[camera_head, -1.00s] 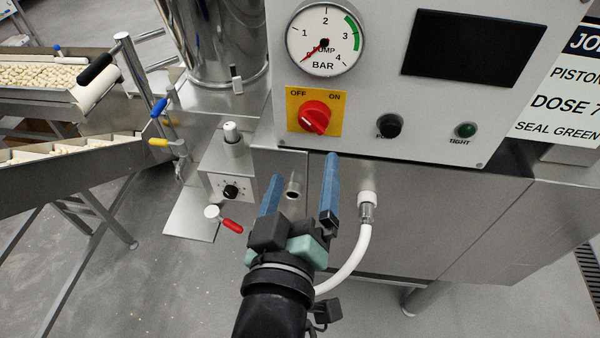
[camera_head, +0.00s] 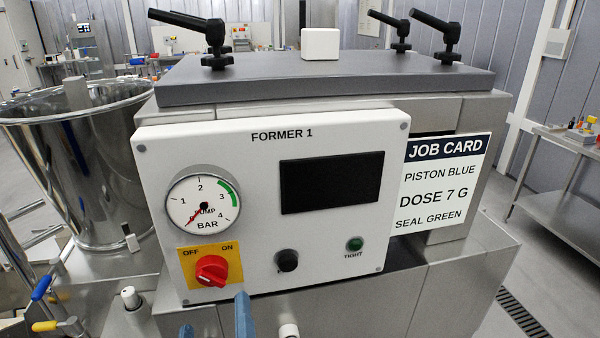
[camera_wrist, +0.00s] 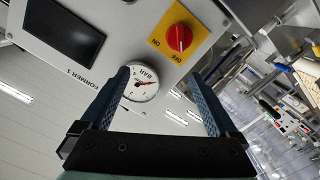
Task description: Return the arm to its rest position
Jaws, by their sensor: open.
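My gripper (camera_wrist: 163,105) is open and empty in the wrist view, with its two blue fingers well apart. The pressure gauge (camera_wrist: 140,84) and the red OFF/ON switch (camera_wrist: 179,38) on the machine's white panel show beyond the fingers. In the head view only the blue fingertips of my gripper (camera_head: 215,325) show at the bottom edge, in front of the machine below the red switch (camera_head: 211,270). The rest of my arm is out of that view. Whether the fingers touch anything cannot be told.
The white FORMER 1 panel (camera_head: 330,240) carries the gauge (camera_head: 203,207), a dark screen (camera_head: 332,182), a black knob (camera_head: 287,261) and a green TIGHT light (camera_head: 355,244). A steel hopper (camera_head: 95,175) stands left. A job card (camera_head: 445,185) hangs right. Black clamp handles (camera_head: 440,25) stand on the lid.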

